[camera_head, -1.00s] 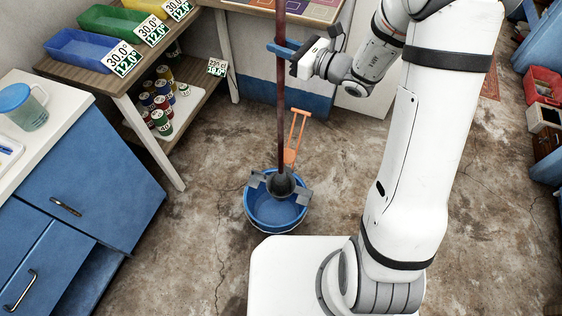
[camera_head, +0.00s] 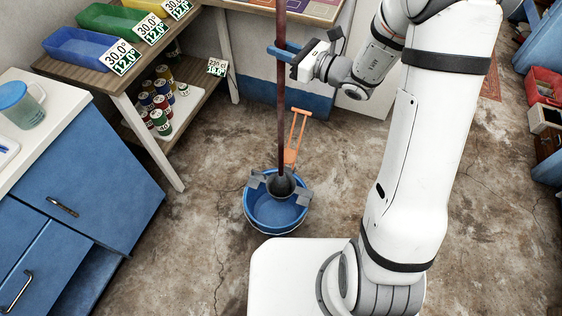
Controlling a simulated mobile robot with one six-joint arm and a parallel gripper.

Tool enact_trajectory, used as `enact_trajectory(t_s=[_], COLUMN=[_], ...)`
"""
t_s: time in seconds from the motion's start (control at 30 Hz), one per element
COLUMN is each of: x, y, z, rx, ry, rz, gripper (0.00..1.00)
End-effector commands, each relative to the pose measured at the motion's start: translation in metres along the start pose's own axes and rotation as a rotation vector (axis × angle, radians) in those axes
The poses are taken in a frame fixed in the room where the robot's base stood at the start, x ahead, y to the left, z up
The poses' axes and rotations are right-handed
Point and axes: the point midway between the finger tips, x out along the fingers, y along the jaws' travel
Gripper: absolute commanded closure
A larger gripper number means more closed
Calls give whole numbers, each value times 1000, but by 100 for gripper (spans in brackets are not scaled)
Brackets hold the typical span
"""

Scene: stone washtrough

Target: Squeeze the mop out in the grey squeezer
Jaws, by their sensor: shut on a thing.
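My gripper (camera_head: 285,50) is shut on the dark reddish-brown pole of the mop (camera_head: 282,120), high above the floor. The pole stands nearly upright. Its lower end runs into a dark grey, rounded piece at the grey squeezer (camera_head: 257,181). The squeezer sits at the back part of the rim of a round blue bucket (camera_head: 275,214) on the floor. The mop's head is hidden or cannot be told apart from the squeezer. An orange handle (camera_head: 296,135) rises behind the bucket.
A wooden shelf unit (camera_head: 125,75) with blue, green and yellow bins and several small cans stands at the back left. Blue cabinets (camera_head: 95,200) with a white top are at the left. Bare stone floor (camera_head: 185,245) lies left of the bucket.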

Motion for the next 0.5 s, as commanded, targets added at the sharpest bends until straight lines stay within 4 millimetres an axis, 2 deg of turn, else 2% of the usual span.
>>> enact_trajectory(t_s=[0.5], x=[0], y=[0], z=[-10], rx=[-1], ry=[-2], rz=[0], gripper=[100])
